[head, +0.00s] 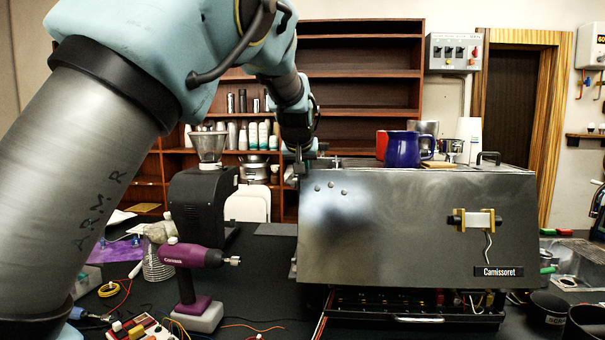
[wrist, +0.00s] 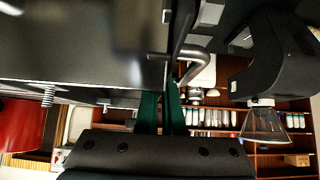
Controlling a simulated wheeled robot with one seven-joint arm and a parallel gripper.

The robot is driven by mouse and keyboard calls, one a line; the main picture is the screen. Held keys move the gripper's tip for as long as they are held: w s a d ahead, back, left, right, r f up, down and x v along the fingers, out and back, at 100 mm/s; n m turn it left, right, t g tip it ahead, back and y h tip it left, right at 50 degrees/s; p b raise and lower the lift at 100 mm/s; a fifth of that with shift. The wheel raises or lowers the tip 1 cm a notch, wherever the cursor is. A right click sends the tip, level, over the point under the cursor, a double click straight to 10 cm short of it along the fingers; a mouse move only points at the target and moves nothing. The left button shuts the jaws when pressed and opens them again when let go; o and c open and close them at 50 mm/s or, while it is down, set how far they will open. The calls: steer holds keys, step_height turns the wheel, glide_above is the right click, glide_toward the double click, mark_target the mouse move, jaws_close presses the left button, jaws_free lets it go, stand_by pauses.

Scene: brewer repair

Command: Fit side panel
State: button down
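The brewer (head: 420,225) is a large steel body with a Camissoret nameplate on its near face. The side panel (wrist: 180,30) shows edge-on in the wrist view as a thin dark strip beside the brewer's end, with a bent metal handle (wrist: 196,58) on its outer side. Small pegs show on the side facing the brewer; whether they sit in holes I cannot tell. My gripper (wrist: 164,100) has its two green fingers closed on the panel's edge. In the head view my gripper (head: 300,168) is at the brewer's upper left corner, its fingertips hard to make out.
A black grinder (head: 200,205) stands left of the brewer, with a purple driver (head: 190,258) in front of it. A blue mug (head: 402,149) and a red mug (head: 382,146) stand on the brewer. Shelves are behind. Wires and a small board lie at front left.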

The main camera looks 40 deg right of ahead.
steer(key=shift+d+r, duration=0.1)
steer(key=c, duration=1)
jaws_free()
steer(key=shift+s, duration=0.1)
steer(key=shift+o, duration=0.2)
steer(key=shift+f, duration=0.2)
steer(key=b+v, duration=0.3)
steer(key=v, duration=0.8)
steer(key=shift+b, duration=0.3)
steer(key=shift+r, duration=0.1)
